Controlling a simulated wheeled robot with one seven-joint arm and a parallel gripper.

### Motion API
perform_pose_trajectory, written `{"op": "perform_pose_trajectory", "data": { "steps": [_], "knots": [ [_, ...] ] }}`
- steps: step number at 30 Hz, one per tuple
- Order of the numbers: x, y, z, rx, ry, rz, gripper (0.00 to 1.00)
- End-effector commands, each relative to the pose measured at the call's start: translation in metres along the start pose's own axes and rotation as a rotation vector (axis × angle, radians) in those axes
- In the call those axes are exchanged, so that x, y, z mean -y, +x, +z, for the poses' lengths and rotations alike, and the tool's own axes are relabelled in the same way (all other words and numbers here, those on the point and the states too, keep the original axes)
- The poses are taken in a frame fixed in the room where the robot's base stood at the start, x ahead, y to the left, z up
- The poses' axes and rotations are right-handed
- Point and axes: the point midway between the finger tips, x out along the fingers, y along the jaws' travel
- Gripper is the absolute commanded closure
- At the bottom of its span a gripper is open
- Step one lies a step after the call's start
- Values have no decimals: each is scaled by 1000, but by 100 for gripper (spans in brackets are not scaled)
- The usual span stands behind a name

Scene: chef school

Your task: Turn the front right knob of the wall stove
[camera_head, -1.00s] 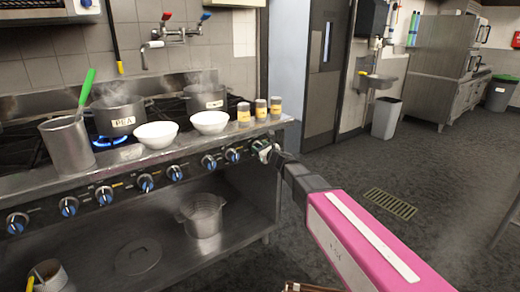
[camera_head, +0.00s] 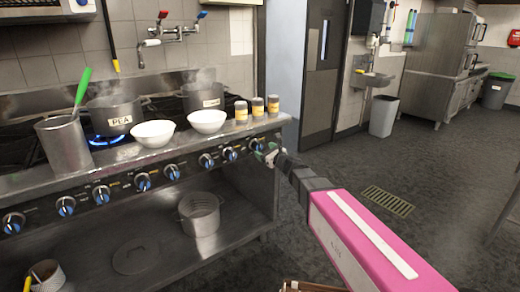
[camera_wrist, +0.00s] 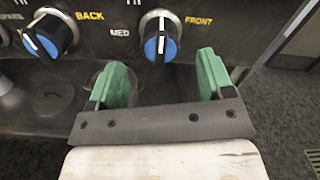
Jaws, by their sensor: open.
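The wall stove (camera_head: 150,170) runs along the left, with a row of blue-faced knobs on its front panel. The rightmost knob (camera_head: 256,145) is partly covered by my gripper (camera_head: 267,153). In the wrist view, the knob beside the word FRONT (camera_wrist: 160,36) is blue with a white pointer line, standing upright. My gripper's green fingers (camera_wrist: 162,82) are open and empty. They stand short of that knob and slightly below it in the picture, one to each side. The knob beside the word BACK (camera_wrist: 50,33) lies left of the fingers.
Pots (camera_head: 112,115) steam on the stove top, with a blue flame under the left one. White bowls (camera_head: 153,133) and small jars (camera_head: 257,107) line the front ledge above the panel. A strainer pot (camera_head: 200,214) stands on the shelf below.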

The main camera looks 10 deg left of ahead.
Motion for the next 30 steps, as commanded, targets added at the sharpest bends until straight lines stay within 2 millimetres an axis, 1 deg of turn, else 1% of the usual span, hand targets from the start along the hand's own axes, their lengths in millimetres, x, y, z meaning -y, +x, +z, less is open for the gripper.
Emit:
{"op": "perform_pose_trajectory", "data": {
  "steps": [1,3,7,10,20,23,26,30],
  "knots": [
    [-2,-15,1,-1,0,-1,26],
    [-2,-28,1,0,0,0,26],
    [0,-43,1,0,0,-1,26],
    [0,-48,0,0,0,0,26],
    [0,-49,-1,-2,-8,3,26],
    [0,-54,-5,-15,-65,22,26],
    [0,-66,-17,-45,-185,64,26],
    [-1,-93,-44,-113,-439,174,26]
  ]
}}
